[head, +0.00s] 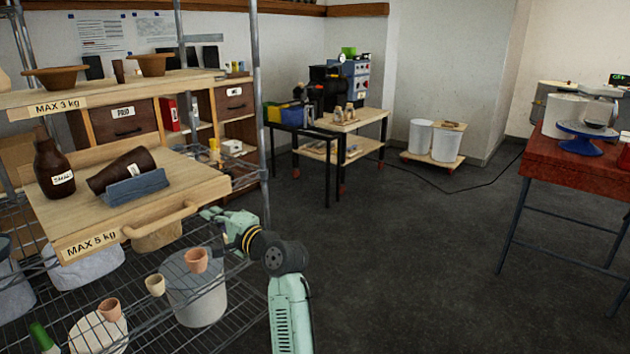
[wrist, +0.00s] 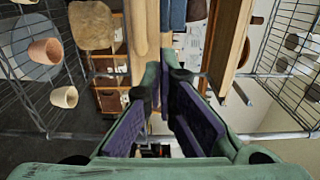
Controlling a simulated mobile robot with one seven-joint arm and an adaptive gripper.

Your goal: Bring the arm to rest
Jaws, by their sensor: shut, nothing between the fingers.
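My arm (head: 285,258) reaches up and left from the bottom of the head view, bent at a dark joint. My gripper (head: 207,213) points left towards the wire rack, close to the wooden handle (head: 160,222) of the board marked MAX 5 kg; I cannot tell if it touches. In the wrist view my gripper (wrist: 165,72) has its dark purple pads converging at the tips, with nothing held between them.
The board (head: 205,180) carries a brown bottle (head: 52,165), a tipped brown vessel (head: 122,170) and a blue block (head: 136,189). Small pots (head: 155,285) stand below. A red table (head: 560,150) is at right. The middle floor (head: 400,260) is clear.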

